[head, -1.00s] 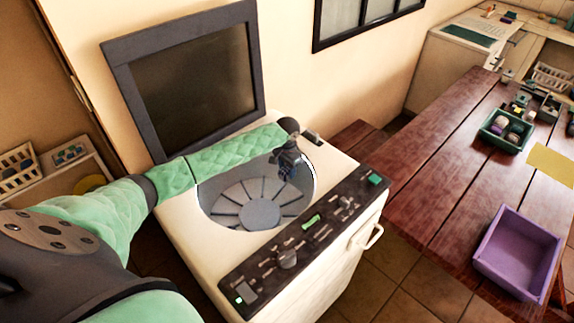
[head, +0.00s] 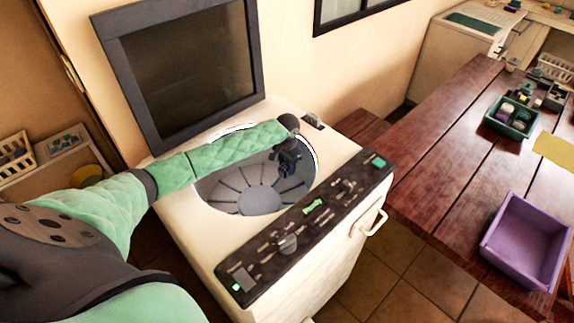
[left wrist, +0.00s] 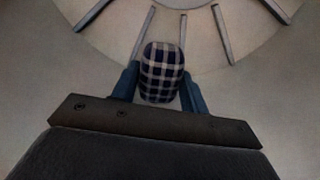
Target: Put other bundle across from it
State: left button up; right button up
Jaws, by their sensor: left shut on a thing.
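A dark blue and white checked cloth bundle (left wrist: 161,72) sits between the two fingers of my left gripper (left wrist: 160,88) in the left wrist view. In the head view my left gripper (head: 287,168) points down inside the round drum (head: 258,200) of the top-loading washer (head: 185,225); the bundle is hard to make out there. The drum floor with its radial ribs lies beyond the bundle in the wrist view; I cannot tell whether the bundle touches it. No other bundle shows in the visible part of the drum. My right gripper is not in view.
The washer's dark lid (head: 185,75) stands open behind the drum. The control panel (head: 305,225) runs along the front edge. A wooden table (head: 455,155) at the right bears a purple bin (head: 525,243) and a green tray (head: 511,118) with small items.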

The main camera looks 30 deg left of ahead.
pick_arm(q)
jog(key=shift+f, duration=1.95)
jog(key=o, duration=1.1)
jog(key=shift+o, duration=0.6)
jog(key=shift+r+b, duration=0.65)
jog(key=shift+r, duration=0.05)
jog(key=shift+r+b, duration=0.3)
jog(key=shift+r, duration=0.3)
notch_tip(320, 180, up, 4)
jog(key=shift+w+f+b, duration=0.1)
jog(key=shift+f+b, duration=0.1)
jog(key=shift+b, duration=0.45)
jog(key=shift+r, duration=0.8)
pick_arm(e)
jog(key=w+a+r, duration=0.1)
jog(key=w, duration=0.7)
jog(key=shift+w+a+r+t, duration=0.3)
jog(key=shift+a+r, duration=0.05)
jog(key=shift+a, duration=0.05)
